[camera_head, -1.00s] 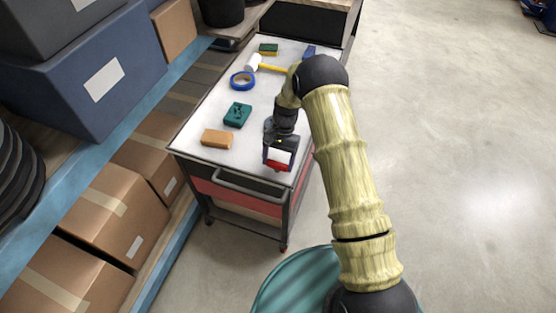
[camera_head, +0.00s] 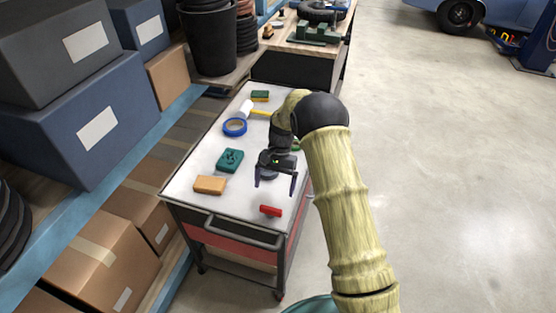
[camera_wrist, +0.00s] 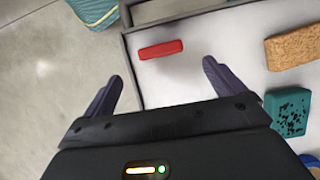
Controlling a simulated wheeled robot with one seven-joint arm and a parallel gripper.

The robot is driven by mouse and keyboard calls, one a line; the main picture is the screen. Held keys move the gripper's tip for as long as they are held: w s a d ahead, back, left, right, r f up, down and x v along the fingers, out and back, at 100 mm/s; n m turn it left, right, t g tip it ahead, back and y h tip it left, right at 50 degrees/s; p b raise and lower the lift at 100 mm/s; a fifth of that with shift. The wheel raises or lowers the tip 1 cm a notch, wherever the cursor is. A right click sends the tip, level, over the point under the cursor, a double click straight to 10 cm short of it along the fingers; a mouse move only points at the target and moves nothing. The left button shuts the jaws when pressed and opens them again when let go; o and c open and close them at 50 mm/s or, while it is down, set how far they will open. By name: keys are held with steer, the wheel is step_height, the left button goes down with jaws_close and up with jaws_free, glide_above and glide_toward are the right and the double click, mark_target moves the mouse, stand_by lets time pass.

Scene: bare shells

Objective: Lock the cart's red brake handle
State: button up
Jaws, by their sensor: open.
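The red brake handle (camera_head: 270,211) sits at the near right corner of the cart's white top (camera_head: 225,201). In the wrist view the handle (camera_wrist: 161,49) lies nearly level across the picture, close to the cart's edge. My gripper (camera_head: 276,187) is open and empty above the top, just behind the handle in the head view. In the wrist view the two fingers of my gripper (camera_wrist: 161,72) are spread wide, with the handle ahead of the gap between them. No finger appears to touch it.
An orange-brown block (camera_head: 210,184), a teal block (camera_head: 230,160), a blue tape roll (camera_head: 235,127) and a mallet (camera_head: 247,109) lie on the cart. Shelving with boxes (camera_head: 97,134) stands at left.

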steer(key=v, duration=0.9)
steer(key=shift+r, duration=0.15)
steer(key=s+d+r+n+t+p, duration=0.2)
steer(key=s+d+r+t+p, duration=0.1)
steer(key=s+d+r, duration=0.5)
steer(key=s+d+r+n+t+p, duration=0.1)
steer(key=s+d+r+t, duration=0.1)
steer(key=s, duration=0.7)
steer(key=s+d+r+n+t+h+p, duration=0.1)
steer(key=s+d+r+p, duration=0.1)
steer(key=s, duration=0.6)
steer(key=shift+s+d+r+t+h, duration=0.3)
steer(key=shift+s+d+r+t, duration=0.1)
steer(key=shift+r, duration=0.05)
